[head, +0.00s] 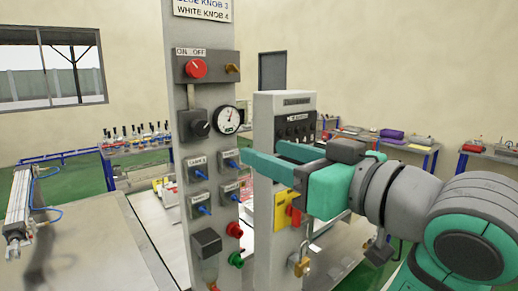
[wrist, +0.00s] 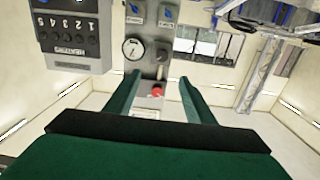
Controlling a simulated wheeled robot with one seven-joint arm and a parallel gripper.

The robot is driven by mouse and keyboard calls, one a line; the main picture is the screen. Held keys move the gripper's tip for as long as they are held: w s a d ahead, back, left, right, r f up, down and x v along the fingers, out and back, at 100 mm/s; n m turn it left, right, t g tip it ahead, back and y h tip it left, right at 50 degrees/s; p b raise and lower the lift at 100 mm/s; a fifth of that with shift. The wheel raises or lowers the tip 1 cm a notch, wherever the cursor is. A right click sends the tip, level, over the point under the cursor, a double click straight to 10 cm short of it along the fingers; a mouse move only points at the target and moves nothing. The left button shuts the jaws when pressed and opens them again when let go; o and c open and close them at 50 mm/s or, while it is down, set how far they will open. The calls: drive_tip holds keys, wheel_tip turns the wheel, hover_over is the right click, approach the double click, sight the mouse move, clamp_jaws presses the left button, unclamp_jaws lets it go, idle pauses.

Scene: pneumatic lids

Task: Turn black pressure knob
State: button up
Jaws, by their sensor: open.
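The black pressure knob (head: 196,124) is on the front of the tall grey panel (head: 178,62), left of the round white pressure gauge (head: 227,119). My gripper (head: 262,157) is open and empty, to the right of the knob and a little lower in the head view, apart from it. In the wrist view, which is upside down, the open fingers (wrist: 158,77) frame the panel. The gauge (wrist: 133,48) and the small, dark pressure knob (wrist: 163,54) show beyond the fingertips there.
A red on/off knob (head: 196,69) sits above the black knob. Several blue-lever switches (head: 204,173) and a grey box (head: 206,243) are below. A second panel (head: 286,115) with numbered controls and a padlock (head: 300,265) stands close to my gripper.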

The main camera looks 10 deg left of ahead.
drive_tip(key=shift+s+d, duration=0.3)
